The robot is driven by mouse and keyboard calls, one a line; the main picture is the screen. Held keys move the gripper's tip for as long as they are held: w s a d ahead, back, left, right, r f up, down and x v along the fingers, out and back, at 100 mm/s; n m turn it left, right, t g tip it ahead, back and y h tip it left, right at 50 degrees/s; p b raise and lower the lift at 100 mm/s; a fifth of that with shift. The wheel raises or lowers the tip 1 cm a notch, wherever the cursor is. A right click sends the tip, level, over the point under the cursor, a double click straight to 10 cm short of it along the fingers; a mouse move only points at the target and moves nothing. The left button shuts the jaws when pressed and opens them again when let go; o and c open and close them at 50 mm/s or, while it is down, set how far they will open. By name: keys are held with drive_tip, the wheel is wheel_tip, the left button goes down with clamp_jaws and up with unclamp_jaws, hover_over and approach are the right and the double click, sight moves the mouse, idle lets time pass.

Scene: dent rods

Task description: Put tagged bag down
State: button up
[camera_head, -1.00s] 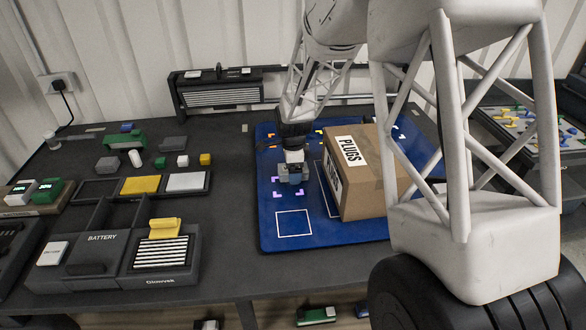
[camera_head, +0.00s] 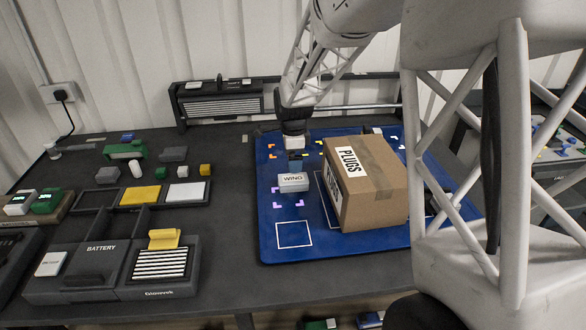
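No bag is clearly recognisable. A small grey block with a white face reading WING (camera_head: 293,182) is on or just above the blue mat (camera_head: 275,218), at the upper part of the purple corner marks. I cannot tell whether it touches the mat. My gripper (camera_head: 296,157) appears just above and behind the block in the picture. Its fingers are small and dark, and I cannot tell whether they are apart or touch the block.
A cardboard box marked PLUGS (camera_head: 372,185) stands on the mat, close right of the block. A white-outlined square (camera_head: 294,235) below the block is empty. Left are a battery tray (camera_head: 100,262) with a yellow piece and several small blocks (camera_head: 173,154).

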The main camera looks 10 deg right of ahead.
drive_tip(key=shift+r, duration=1.8)
drive_tip(key=s+d+r+n, duration=0.2)
drive_tip(key=s+r+n, duration=0.15)
drive_tip(key=s, duration=0.35)
drive_tip(key=s+d+r+n+t, duration=0.1)
drive_tip(key=s+d+r+n, duration=0.1)
drive_tip(key=s+r, duration=0.35)
drive_tip(key=s+d+r+n, duration=0.2)
drive_tip(key=s+n, duration=0.1)
drive_tip(key=s, duration=0.5)
drive_tip(key=s+d+n+t, duration=0.1)
drive_tip(key=s+n, duration=0.8)
drive_tip(key=s, duration=1.2)
drive_tip(key=shift+d+t, duration=0.3)
drive_tip(key=shift+d, duration=0.45)
